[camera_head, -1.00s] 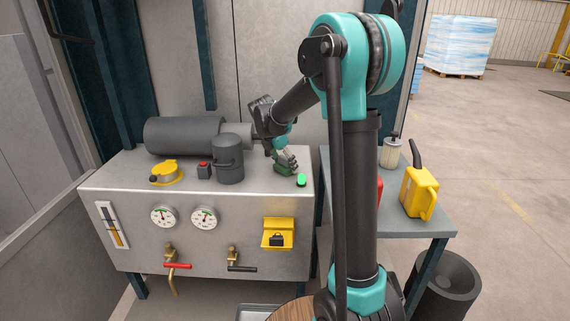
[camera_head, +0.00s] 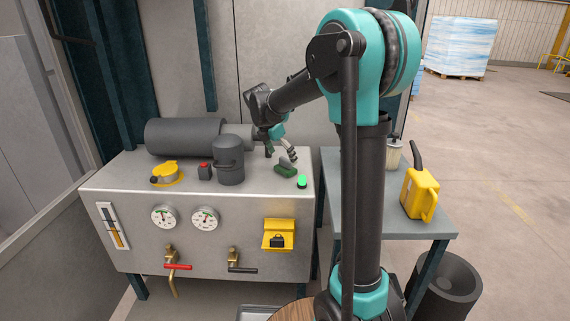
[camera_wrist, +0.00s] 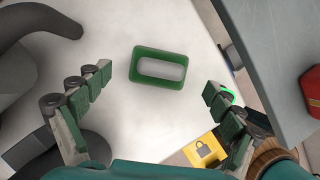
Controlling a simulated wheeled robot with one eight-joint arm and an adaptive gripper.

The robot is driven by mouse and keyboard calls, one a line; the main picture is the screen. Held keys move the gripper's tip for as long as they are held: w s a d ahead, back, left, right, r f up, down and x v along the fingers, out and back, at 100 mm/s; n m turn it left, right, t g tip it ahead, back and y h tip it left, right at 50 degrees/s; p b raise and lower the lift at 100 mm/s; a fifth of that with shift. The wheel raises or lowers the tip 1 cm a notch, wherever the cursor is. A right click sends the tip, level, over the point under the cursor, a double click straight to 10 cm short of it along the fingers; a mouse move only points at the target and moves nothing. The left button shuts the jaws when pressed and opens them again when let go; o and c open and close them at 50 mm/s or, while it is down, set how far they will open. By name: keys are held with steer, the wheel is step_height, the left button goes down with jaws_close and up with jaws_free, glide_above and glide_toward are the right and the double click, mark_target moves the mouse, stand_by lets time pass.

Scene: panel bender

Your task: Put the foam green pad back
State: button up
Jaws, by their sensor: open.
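The foam green pad (camera_head: 286,171) lies on the metal cabinet top (camera_head: 262,196), near its right end and beside a bright green button (camera_head: 302,181). In the wrist view the pad (camera_wrist: 157,82) is a dark green rectangular frame with a pale middle, lying flat. My gripper (camera_head: 280,153) is open and empty just above and behind the pad. In the wrist view its two fingers stand wide apart on either side of the pad, not touching it. The button is mostly hidden behind the right finger there.
A dark canister (camera_head: 229,160), a red-topped block (camera_head: 204,170) and a yellow fitting (camera_head: 165,173) stand left on the cabinet. A large grey cylinder (camera_head: 183,136) lies behind them. A side table (camera_head: 433,222) at right holds a yellow can (camera_head: 419,193).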

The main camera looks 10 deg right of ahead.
steer(key=v, duration=0.7)
steer(key=shift+r, duration=0.25)
steer(key=shift+s, duration=0.1)
